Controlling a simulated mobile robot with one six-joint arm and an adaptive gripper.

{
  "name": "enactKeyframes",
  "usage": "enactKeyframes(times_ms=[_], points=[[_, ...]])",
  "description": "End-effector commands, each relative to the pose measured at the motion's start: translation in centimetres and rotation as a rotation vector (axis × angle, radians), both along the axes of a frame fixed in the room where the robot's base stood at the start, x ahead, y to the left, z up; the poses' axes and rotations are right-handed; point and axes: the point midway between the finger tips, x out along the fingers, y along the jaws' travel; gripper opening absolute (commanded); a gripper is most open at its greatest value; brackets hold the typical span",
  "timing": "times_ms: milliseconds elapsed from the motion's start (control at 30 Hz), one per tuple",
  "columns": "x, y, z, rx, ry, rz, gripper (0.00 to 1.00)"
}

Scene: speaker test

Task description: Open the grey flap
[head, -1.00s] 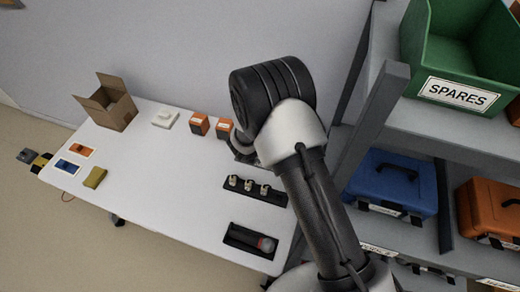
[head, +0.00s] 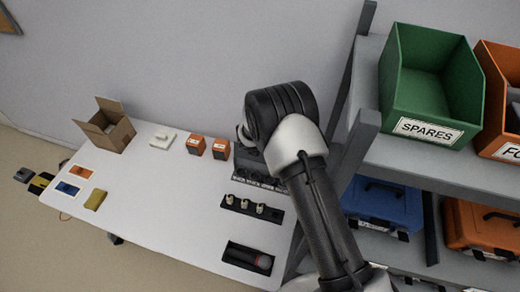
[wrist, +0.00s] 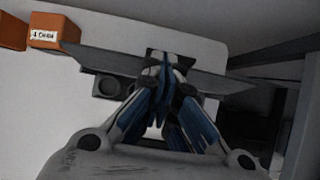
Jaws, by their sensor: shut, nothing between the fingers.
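A flat grey plate (wrist: 222,80), which looks like the grey flap, spans both sides of my gripper (wrist: 164,62) in the wrist view. My gripper is shut and empty, its blue-sided fingers together in front of the plate's middle; I cannot tell if they touch it. Part of a dark grey unit with round openings (wrist: 107,86) shows below the plate's left part. In the head view a grey unit (head: 250,168) stands at the table's back right, partly hidden by my arm. The flap cannot be made out there.
Two orange boxes (head: 196,145) stand left of the unit on the white table (head: 160,190). A black holder with small pieces (head: 252,207) and a tray with a microphone (head: 248,258) lie in front. Shelving with a green SPARES bin (head: 428,75) stands close on the right.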

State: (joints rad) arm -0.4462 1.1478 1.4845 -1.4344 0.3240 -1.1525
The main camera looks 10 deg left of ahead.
Motion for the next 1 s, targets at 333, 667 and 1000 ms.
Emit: enactKeyframes(times_ms=[333,667,1000], points=[[1.1,-0.2,0.0,0.001,0.0,-0.001,0.0],[1.1,-0.2,0.0,0.001,0.0,-0.001,0.0],[0.3,0.0,1.5,0.0,-0.001,0.001,0.0]])
